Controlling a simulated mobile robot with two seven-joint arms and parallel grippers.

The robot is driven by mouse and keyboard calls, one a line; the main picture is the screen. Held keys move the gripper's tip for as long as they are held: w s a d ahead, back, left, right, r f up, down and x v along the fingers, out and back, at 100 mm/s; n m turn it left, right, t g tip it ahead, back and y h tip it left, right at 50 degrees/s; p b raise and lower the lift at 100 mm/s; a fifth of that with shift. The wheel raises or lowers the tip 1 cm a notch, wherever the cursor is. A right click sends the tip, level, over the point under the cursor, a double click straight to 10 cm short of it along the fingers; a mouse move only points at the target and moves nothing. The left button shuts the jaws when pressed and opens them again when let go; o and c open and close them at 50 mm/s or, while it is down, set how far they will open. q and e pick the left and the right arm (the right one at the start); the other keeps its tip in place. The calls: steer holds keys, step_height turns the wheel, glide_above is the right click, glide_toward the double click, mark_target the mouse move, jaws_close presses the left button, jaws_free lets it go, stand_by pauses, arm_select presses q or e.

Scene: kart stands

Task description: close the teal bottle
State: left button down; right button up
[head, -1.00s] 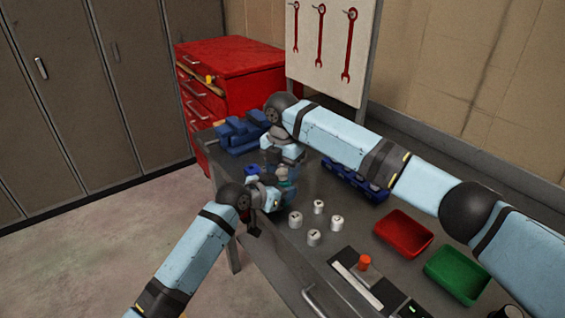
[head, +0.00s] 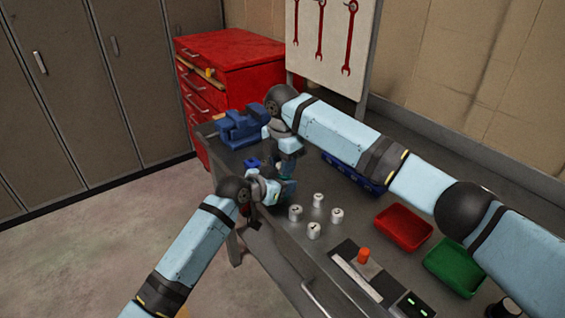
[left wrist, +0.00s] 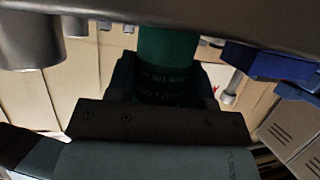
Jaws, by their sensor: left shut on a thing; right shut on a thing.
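The teal bottle (left wrist: 167,48) is clearest in the left wrist view, with printed lettering around it. It stands between the fingers of my left gripper (left wrist: 165,88), which is shut on it. In the head view only a small teal patch of the bottle (head: 286,177) shows between my two grippers. My left gripper (head: 281,190) is low beside the bench's near left edge. My right gripper (head: 284,166) is directly above the bottle, pointing down and shut on what seems to be its cap. The cap is hidden, so I cannot tell whether it touches the bottle.
A blue vise (head: 240,127) is behind at the left. A blue rack (head: 345,172), a red tray (head: 403,228) and a green tray (head: 455,266) lie to the right.

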steer(key=o, duration=1)
steer(key=shift+r, duration=2.3)
steer(key=o, duration=0.6)
step_height(320, 180, up, 12)
